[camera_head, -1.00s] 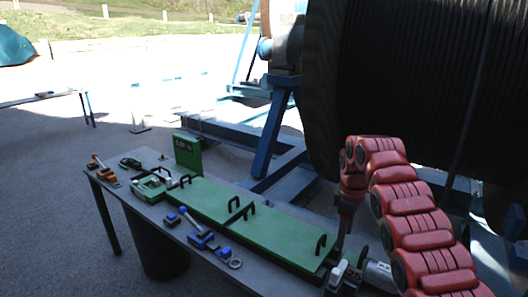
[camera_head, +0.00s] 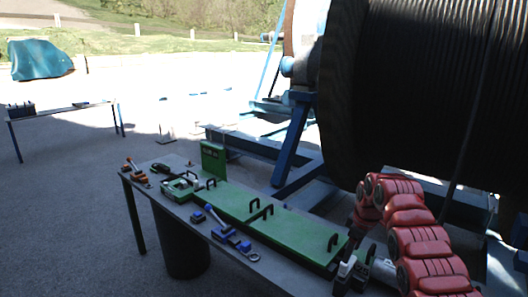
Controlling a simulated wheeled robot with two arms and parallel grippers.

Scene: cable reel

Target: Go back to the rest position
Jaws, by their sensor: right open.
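My right arm comes in from the lower right, with red segmented links. Its right gripper (camera_head: 355,268) is low in the picture, at the near right end of the work table (camera_head: 285,276). It is open, with nothing seen between its fingers. It is close to the near end of the green case (camera_head: 275,225); I cannot tell whether they touch. My left gripper is not in view.
A large dark cable reel (camera_head: 425,90) on a blue frame (camera_head: 290,140) fills the right, behind my arm. Blue tools (camera_head: 222,234), a green tool (camera_head: 180,186) and orange tools (camera_head: 133,168) lie on the table. Open ground is at left, before another table (camera_head: 65,111).

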